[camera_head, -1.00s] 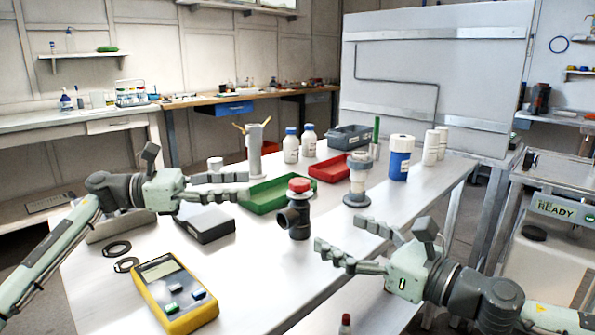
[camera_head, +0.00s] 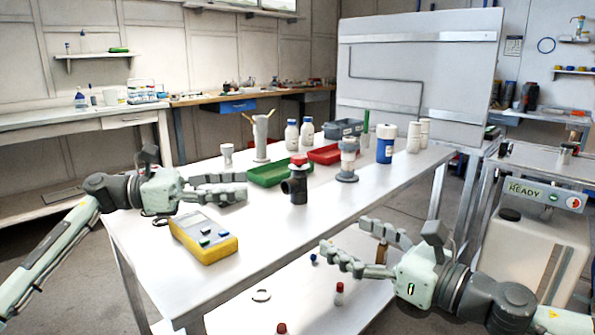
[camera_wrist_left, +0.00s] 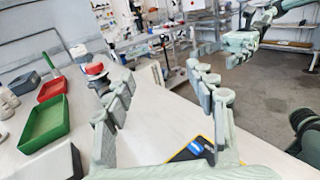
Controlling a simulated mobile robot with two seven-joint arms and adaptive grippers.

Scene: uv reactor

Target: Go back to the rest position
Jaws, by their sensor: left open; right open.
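My left gripper (camera_head: 243,187) is open and empty. It hangs above the left part of the white table (camera_head: 262,226), near the yellow meter (camera_head: 203,238). In the left wrist view its two fingers (camera_wrist_left: 165,100) are spread, with the meter's yellow edge (camera_wrist_left: 190,152) below them. My right gripper (camera_head: 345,242) is open and empty, in front of the table's near edge and above a lower white surface. The black pipe fitting with a red top (camera_head: 298,182) stands upright on the table between the two grippers, apart from both.
A green tray (camera_head: 268,180), red tray (camera_head: 325,158), grey bin (camera_head: 344,129), blue-and-white container (camera_head: 386,145) and grey valve-like part (camera_head: 347,165) stand further back. Small bottles, one red-capped (camera_head: 339,294), stand on the lower surface.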

